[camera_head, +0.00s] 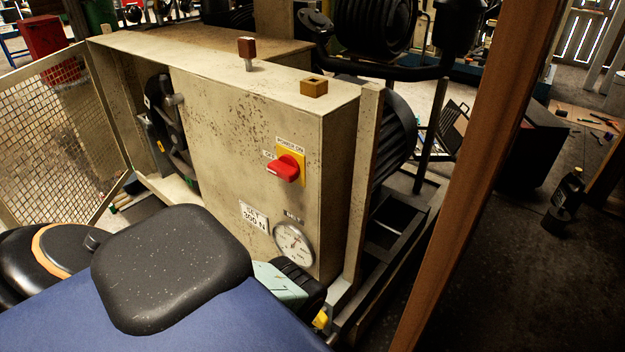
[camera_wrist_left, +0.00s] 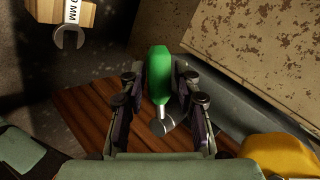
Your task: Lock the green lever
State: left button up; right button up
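The green lever (camera_wrist_left: 159,64) shows in the left wrist view, with a bright green handle on a short metal shaft. My left gripper (camera_wrist_left: 160,82) has its two dark fingers apart, one on each side of the handle. Whether either finger touches the handle I cannot tell. In the head view the green lever is hidden. A pale green, black and yellow part of my left arm shows low beside the machine's pressure gauge (camera_head: 294,244), partly covered by my own blue and black arm link. My right gripper is in neither view.
The beige machine cabinet (camera_head: 240,130) carries a red rotary switch (camera_head: 284,168) on a yellow plate. A mesh guard (camera_head: 60,140) stands at left and a wooden post (camera_head: 480,170) at right. The wrist view shows a wrench (camera_wrist_left: 70,25) and wooden boards (camera_wrist_left: 95,120).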

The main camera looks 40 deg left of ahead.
pick_arm(q)
jog(key=shift+s, duration=0.1)
jog(key=v, duration=0.8)
dwell(0.8)
jog(key=shift+r, duration=0.15)
